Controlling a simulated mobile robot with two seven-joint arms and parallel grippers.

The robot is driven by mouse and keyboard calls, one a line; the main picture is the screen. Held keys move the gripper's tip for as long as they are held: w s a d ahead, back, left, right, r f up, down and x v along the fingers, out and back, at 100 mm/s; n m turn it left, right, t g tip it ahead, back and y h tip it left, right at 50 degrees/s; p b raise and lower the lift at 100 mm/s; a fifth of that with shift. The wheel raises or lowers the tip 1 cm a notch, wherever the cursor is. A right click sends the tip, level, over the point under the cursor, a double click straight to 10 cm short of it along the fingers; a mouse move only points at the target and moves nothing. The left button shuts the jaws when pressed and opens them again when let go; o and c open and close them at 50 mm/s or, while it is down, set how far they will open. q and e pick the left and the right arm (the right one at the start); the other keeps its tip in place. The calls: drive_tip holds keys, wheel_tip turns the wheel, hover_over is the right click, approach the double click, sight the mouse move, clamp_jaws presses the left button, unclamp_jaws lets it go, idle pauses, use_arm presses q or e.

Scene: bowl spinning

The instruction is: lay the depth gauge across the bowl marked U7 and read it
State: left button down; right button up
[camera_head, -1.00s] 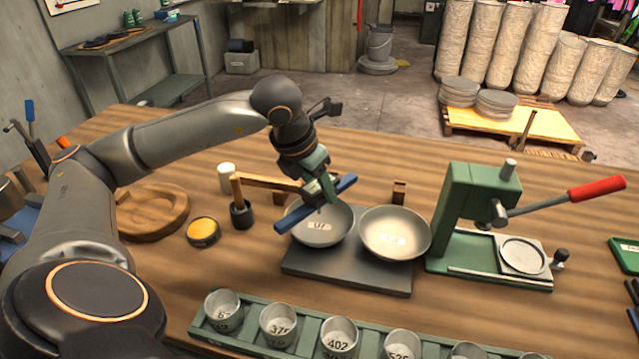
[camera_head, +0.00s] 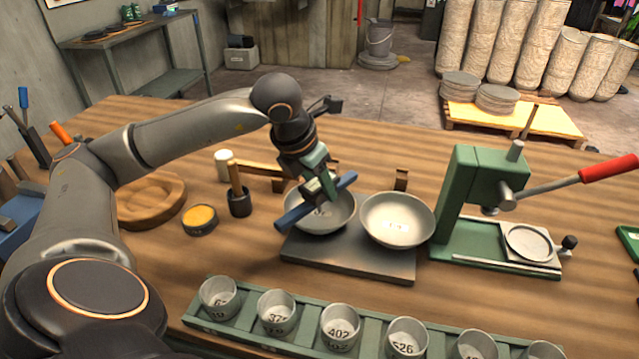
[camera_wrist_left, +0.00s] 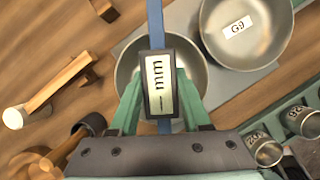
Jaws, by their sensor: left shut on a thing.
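The U7 bowl (camera_head: 335,223) is the left of two metal bowls on a dark plate. Its label is partly hidden now. My left gripper (camera_head: 319,190) is shut on the depth gauge, a blue bar (camera_head: 295,215) with a small display (camera_wrist_left: 160,84). The bar spans over the U7 bowl, which also shows in the left wrist view (camera_wrist_left: 128,68). I cannot tell whether the bar touches the rim. The display shows "mm" and a dash-like mark, with no digits I can read. My right gripper is out of view.
A second labelled bowl (camera_head: 398,222) stands close on the right. A green press (camera_head: 470,200) with a red-handled lever stands further right. A green rack (camera_head: 300,335) of numbered cups lies in front. A mallet (camera_head: 237,190) and yellow tin (camera_head: 200,219) are left of the bowls.

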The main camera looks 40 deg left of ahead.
use_arm(q)
drive_tip(key=shift+f, duration=0.15)
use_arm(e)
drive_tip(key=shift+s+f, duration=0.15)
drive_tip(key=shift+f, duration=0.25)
use_arm(q)
drive_tip(key=shift+c, duration=1.4)
unclamp_jaws()
drive_tip(key=p+v, duration=0.1)
drive_tip(key=v, duration=1.1)
drive_tip(key=shift+s, duration=0.15)
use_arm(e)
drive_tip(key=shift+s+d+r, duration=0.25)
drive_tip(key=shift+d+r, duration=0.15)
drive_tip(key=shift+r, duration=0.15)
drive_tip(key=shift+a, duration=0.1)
